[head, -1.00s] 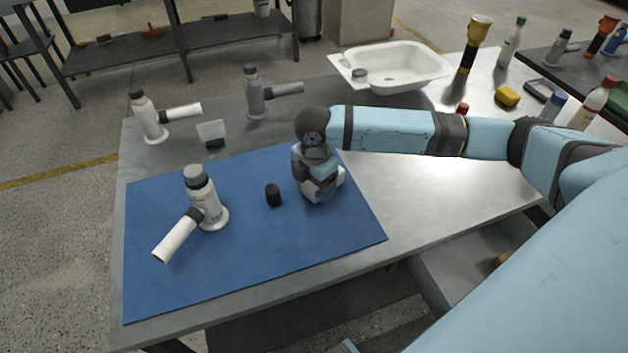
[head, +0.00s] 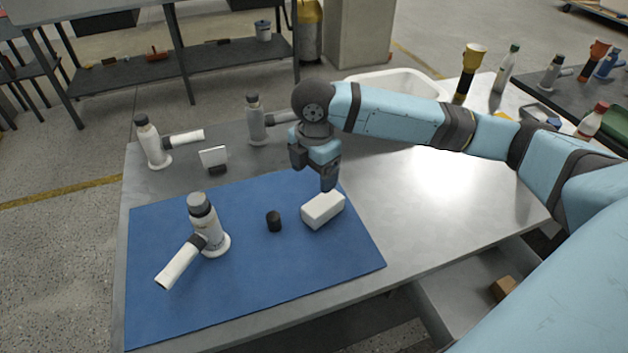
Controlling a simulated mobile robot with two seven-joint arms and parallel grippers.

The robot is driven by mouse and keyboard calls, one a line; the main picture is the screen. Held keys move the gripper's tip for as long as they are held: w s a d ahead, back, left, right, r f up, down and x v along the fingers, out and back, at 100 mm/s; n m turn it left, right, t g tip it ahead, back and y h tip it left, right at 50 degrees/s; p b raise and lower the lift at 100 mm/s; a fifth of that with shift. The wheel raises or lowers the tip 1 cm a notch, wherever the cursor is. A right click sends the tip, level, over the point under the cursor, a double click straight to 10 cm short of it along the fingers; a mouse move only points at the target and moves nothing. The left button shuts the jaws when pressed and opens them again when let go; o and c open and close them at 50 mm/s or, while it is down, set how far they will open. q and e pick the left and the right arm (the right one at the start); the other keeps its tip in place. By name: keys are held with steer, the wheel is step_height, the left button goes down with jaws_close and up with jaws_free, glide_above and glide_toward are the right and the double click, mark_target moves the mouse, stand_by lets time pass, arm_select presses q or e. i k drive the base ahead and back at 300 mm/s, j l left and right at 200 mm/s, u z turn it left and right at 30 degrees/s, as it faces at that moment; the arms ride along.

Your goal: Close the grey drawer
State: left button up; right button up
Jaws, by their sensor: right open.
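The grey drawer (head: 452,290) is pulled out from under the front edge of the table at the lower right. A small brown block (head: 504,287) lies inside it. My right arm covers part of the drawer on its right side. My right gripper (head: 328,188) is open and points down just above a white block (head: 323,210) on the blue mat (head: 255,285). It is well up and to the left of the drawer. My left gripper is not in view.
A white bottle-shaped fitting with a side pipe (head: 207,225) and a small black cylinder (head: 273,221) stand on the mat. More fittings (head: 152,140) and a white sink (head: 395,85) are behind. The metal tabletop (head: 420,200) right of the mat is bare.

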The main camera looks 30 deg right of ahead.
mark_target(450, 300)
steer(key=k, duration=1)
